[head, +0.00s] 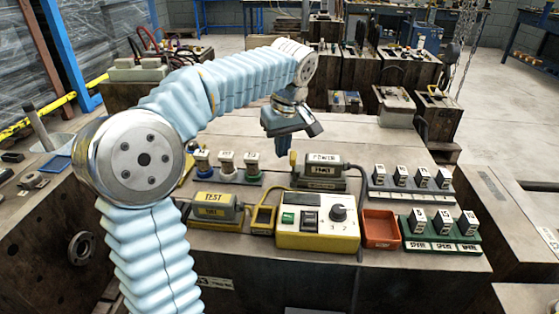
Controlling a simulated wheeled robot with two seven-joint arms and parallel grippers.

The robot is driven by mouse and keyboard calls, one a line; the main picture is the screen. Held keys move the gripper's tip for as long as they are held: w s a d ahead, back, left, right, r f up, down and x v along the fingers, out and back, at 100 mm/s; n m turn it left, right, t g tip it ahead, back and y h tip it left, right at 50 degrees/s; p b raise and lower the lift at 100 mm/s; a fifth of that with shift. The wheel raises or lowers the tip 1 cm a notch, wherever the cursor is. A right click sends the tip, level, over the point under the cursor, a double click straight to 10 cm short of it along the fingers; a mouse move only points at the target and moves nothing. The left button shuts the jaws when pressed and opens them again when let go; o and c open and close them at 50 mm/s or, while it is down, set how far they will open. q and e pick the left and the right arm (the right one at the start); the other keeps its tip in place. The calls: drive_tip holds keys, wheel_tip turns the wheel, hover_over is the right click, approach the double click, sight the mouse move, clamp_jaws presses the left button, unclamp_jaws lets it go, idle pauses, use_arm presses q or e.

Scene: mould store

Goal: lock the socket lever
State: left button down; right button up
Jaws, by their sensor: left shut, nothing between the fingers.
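My left arm comes in from the left and reaches over the bench. Its gripper (282,153) points down with its fingers shut and empty. It is close to a short upright lever (293,160) with a yellow tip, at the left end of the grey block labelled POWER (323,167). This looks like the socket lever; I cannot tell whether the gripper touches it. Its lower part is hard to make out. A yellow-and-white control box (317,235) with a knob and switches stands in front. A small yellow unit (262,218) is beside it. My right gripper is not in view.
A TEST block (216,209) stands left of the small yellow unit. A rack with coloured-base modules (227,178) is behind it. An orange tray (381,229) and two racks of labelled modules (407,192) (440,245) are at right. The bench behind the POWER block is clear.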

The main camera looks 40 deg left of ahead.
use_arm(q)
drive_tip(key=shift+s+a+r, duration=0.25)
drive_tip(key=shift+a+r, duration=0.05)
drive_tip(key=shift+a, duration=0.2)
wheel_tip(320, 180, up, 7)
drive_tip(key=shift+p, duration=0.3)
idle(0.4)
drive_tip(key=shift+f, duration=0.1)
